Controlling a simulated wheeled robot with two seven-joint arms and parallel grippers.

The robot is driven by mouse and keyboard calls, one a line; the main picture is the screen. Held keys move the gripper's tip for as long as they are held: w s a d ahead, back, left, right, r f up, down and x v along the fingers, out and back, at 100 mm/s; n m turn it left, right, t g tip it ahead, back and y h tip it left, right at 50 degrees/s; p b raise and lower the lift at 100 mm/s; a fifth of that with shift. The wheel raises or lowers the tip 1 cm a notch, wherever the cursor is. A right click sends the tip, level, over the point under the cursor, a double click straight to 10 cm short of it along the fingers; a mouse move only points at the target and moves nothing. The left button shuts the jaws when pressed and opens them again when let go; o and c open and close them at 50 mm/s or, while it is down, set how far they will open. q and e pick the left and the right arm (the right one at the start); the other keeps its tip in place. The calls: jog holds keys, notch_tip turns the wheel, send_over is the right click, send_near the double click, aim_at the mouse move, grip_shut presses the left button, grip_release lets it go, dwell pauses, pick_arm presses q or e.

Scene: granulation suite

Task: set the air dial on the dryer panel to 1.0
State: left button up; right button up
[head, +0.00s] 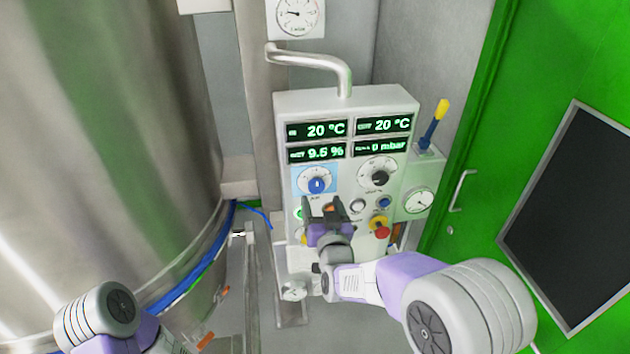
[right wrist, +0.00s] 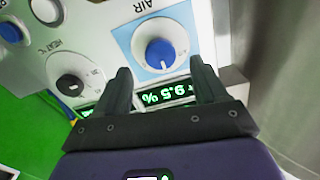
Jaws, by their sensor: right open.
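The dryer panel (head: 348,110) is a pale box with green displays. Its air dial (head: 317,185) is a blue knob on a white round scale with a light-blue backing, at the panel's left under the displays. In the right wrist view the air dial (right wrist: 160,52) appears upside down; its scale numbers are too small to read. My right gripper (head: 322,206) is open and empty just below the dial in the head view. In the wrist view its fingertips (right wrist: 160,72) are spread wider than the blue knob, apart from it. My left gripper is out of view.
A black heat dial (head: 379,175) sits right of the air dial. A red knob on yellow (head: 380,228) and small buttons are lower. A blue-yellow lever (head: 434,125) and gauge (head: 418,201) are at right. A steel vessel (head: 110,130) fills the left, a green door (head: 540,100) the right.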

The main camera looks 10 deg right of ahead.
aim_at(317, 189)
jog(key=w+p, duration=0.1)
jog(key=w, duration=0.5)
jog(key=shift+s, duration=0.1)
jog(key=c, duration=1.1)
jog(key=shift+o, duration=0.2)
